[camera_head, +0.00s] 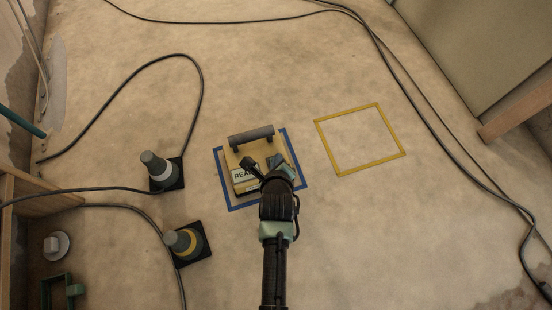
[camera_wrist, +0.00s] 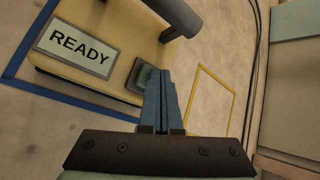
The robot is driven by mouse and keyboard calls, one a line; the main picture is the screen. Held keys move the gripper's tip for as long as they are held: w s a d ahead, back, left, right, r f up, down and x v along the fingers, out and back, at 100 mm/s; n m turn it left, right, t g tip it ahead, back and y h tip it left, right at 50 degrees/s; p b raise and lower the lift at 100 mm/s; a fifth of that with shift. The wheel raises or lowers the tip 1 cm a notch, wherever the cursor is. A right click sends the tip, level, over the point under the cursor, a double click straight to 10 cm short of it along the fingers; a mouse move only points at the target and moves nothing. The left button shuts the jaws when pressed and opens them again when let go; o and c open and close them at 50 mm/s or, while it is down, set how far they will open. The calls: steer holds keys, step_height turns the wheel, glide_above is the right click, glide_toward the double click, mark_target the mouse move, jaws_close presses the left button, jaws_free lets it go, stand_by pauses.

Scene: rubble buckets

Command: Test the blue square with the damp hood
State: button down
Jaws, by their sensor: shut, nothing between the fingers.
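The damp hood (camera_head: 230,160) is a yellow box with a dark grey handle on top, standing inside the blue square (camera_head: 218,165) taped on the floor. In the wrist view the hood (camera_wrist: 115,22) carries a white label reading READY (camera_wrist: 74,49) and a dark-framed greenish button or pad (camera_wrist: 146,78). My gripper (camera_wrist: 163,72) is shut and empty, its fingertips over or against that pad; I cannot tell whether they touch. The blue tape (camera_wrist: 85,105) runs along the hood's near side. In the head view my arm hides part of the hood's right side.
An empty yellow taped square (camera_head: 361,140) lies to the right. Dark cables (camera_head: 200,90) cross the floor. A green frame (camera_head: 45,292) lies at the lower left.

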steer(key=shift+f, duration=0.3)
stand_by(0.5)
steer(key=shift+r+p, duration=1)
step_height(320, 180, up, 5)
steer(key=p, duration=0.5)
steer(key=shift+r, duration=0.1)
stand_by(0.4)
